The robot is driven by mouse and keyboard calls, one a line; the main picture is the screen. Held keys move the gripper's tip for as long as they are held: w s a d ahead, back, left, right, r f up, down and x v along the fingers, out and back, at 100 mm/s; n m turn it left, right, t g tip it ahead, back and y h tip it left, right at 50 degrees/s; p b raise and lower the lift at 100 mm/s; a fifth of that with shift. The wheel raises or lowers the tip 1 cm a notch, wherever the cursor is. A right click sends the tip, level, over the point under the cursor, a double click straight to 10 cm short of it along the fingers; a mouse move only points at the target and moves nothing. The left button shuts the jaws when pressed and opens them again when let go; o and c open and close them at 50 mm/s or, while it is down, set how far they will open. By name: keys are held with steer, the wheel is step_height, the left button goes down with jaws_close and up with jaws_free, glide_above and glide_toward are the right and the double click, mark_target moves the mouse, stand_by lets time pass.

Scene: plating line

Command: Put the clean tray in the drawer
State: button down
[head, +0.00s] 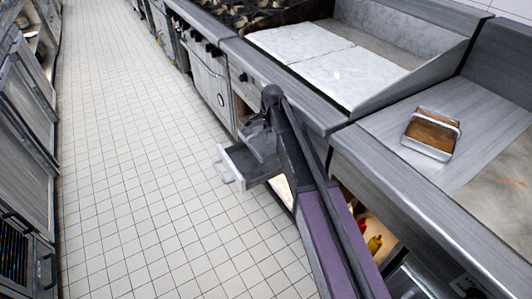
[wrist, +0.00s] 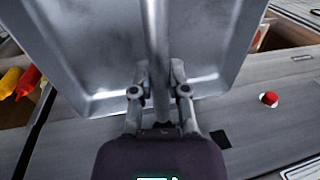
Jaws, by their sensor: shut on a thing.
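In the wrist view, my gripper (wrist: 160,82) is shut on the bar across the clean tray (wrist: 95,55). The tray is bare grey metal with raised sides and fills the upper middle of that view. In the head view, my arm reaches out to an open drawer (head: 237,168) with a pale front and a U-shaped handle. A grey shape beside my arm, over the drawer, seems to be the tray (head: 260,142). My arm partly hides it, and I cannot tell whether it is above or inside the drawer.
A second tray (head: 430,134) with a brown bottom and a bar stands on the right counter. Red and yellow bottles (head: 374,243) stand in an open bay below the counter. A pale griddle (head: 355,72) is behind the drawer. The tiled floor (head: 150,170) at left is clear.

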mark_target(267, 141)
steer(key=shift+f+b, duration=2.5)
steer(key=shift+f, duration=0.3)
steer(key=shift+f+b, duration=1.85)
steer(key=shift+f, duration=0.1)
steer(key=c, duration=0.6)
jaws_free()
steer(key=shift+c, duration=0.2)
steer(key=r+p, duration=0.4)
steer(key=s+d+r+p, duration=0.1)
steer(key=r+p, duration=0.3)
steer(key=s+r+p, duration=0.1)
steer(key=r+p, duration=0.2)
steer(key=r, duration=0.1)
steer(key=shift+d+p, duration=0.15)
steer(key=shift+p, duration=0.25)
